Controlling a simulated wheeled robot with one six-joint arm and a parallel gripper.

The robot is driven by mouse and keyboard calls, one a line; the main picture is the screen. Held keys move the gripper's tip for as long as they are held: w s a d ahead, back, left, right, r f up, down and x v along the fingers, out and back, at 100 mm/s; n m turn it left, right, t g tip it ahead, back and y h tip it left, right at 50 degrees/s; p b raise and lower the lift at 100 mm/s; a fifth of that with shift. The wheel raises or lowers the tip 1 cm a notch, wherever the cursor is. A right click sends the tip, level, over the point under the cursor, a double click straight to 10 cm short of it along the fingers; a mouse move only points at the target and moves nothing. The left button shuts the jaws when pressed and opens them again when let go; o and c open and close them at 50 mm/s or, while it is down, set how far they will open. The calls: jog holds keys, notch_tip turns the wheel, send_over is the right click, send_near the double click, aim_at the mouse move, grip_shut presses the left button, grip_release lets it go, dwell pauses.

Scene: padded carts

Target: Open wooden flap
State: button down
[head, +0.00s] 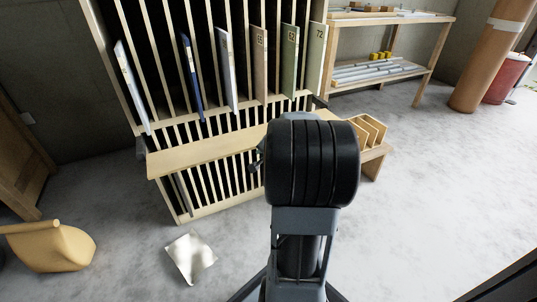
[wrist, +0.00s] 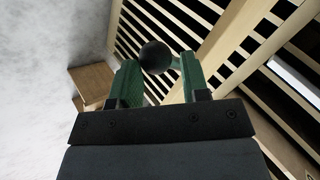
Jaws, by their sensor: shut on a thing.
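The wooden flap (head: 200,153) is a long pale board across the front of the slotted rack in the head view. It sticks out from the rack between the upper and lower slots, and my arm hides part of it. In the wrist view a broad pale board that looks like the flap (wrist: 238,35) runs diagonally at upper right. My gripper (wrist: 157,72) has green fingers, which are shut on a round black knob (wrist: 155,56). The knob's joint with the flap is not clear. In the head view my arm mostly hides the gripper.
The slotted rack (head: 132,62) holds several upright thin panels. A small wooden divider stand (head: 370,132) is to the right of my arm. Open floor shows at right.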

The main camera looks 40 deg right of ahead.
jog(key=c, duration=1.1)
grip_release()
jog(key=shift+w+r, duration=0.5)
jog(key=o, duration=0.3)
jog(key=shift+w+a+f, duration=0.1)
jog(key=shift+w+a, duration=0.05)
jog(key=shift+w, duration=0.1)
jog(key=shift+o, duration=0.2)
jog(key=shift+s, duration=0.1)
jog(key=shift+s+r, duration=0.1)
jog(key=shift+r, duration=0.1)
jog(key=p+v, duration=0.5)
jog(key=v, duration=0.8)
jog(key=shift+s+p, duration=0.25)
jog(key=shift+p, duration=0.05)
